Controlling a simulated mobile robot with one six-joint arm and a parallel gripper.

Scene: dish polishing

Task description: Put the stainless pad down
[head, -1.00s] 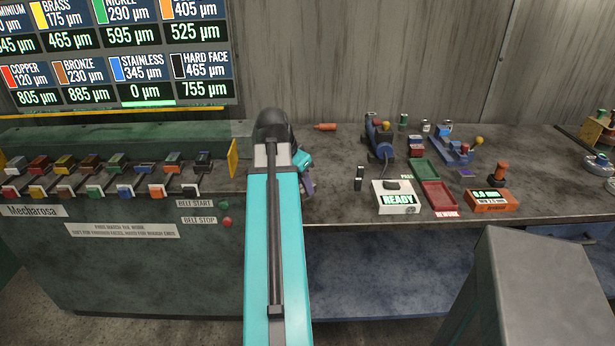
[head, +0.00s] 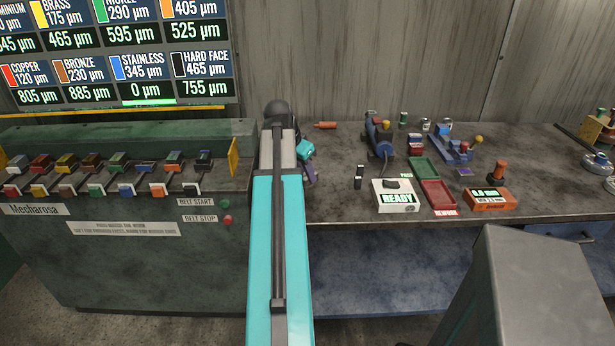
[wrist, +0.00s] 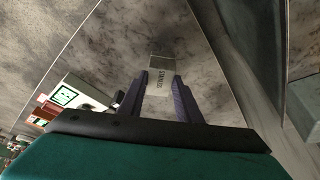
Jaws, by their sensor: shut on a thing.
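The stainless pad (wrist: 161,74) is a small grey block with a dark label, seen in the wrist view between my fingertips. My gripper (wrist: 162,88) is shut on it, with a purple finger on either side. The bench top (wrist: 215,85) shows behind the pad; I cannot tell the gap between them. In the head view my gripper (head: 310,173) is over the left part of the bench, just left of the dark upright block. The pad cannot be made out there.
The white READY device (head: 396,197), green tray (head: 425,170) and red tray (head: 438,195) lie to the right. The polishing machine (head: 140,240) with its coloured pads stands left. An orange cylinder (head: 325,125) lies at the back. Bare bench lies between.

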